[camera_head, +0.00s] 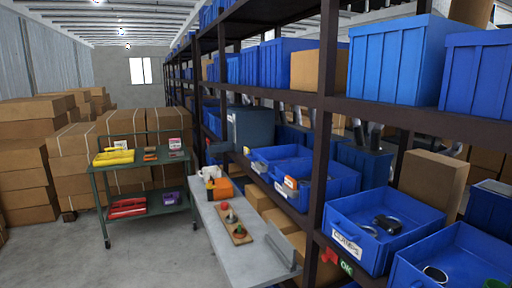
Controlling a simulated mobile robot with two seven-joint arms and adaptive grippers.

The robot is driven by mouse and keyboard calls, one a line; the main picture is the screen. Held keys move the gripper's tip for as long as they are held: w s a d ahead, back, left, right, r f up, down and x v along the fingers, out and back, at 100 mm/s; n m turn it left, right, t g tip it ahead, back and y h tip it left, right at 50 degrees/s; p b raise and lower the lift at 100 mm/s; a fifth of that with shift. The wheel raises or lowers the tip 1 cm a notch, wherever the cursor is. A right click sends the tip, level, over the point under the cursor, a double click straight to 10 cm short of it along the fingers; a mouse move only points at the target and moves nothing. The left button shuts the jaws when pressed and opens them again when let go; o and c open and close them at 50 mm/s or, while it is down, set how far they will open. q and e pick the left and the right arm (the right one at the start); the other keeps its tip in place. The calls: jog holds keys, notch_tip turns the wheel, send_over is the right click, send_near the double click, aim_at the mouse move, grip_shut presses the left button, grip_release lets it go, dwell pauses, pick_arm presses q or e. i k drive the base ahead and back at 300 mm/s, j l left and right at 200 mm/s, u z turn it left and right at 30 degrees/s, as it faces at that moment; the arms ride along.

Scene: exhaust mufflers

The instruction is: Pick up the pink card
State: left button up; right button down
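I cannot make out a pink card for certain. A small pale pinkish item with dark marks (175,144) stands on the right end of the green cart's top shelf, but it is too small to tell if it is a card. Neither of my grippers shows in the head view.
A green wheeled cart (148,213) holds yellow, red and purple items. A grey table (222,237) beside it carries an orange-black object (218,188) and a wooden board (233,225). Shelves with blue bins (370,235) line the right; cardboard boxes (22,180) stack left. Floor at lower left is clear.

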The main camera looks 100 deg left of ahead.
aim_at(175, 143)
jog(key=u, duration=3.8)
jog(key=i+u, duration=0.25)
jog(key=i, duration=0.55)
jog(key=i+j, duration=0.1)
jog(key=i, duration=0.9)
jog(key=i+j, duration=0.1)
jog(key=i, duration=0.85)
jog(key=i+j, duration=0.1)
jog(key=i, duration=0.9)
jog(key=i+j+z, duration=0.1)
jog(key=i+z, duration=0.35)
jog(key=i+j+z, duration=0.25)
jog(key=i+z, duration=0.2)
jog(key=i+j+z, duration=0.65)
jog(key=j+z, duration=0.2)
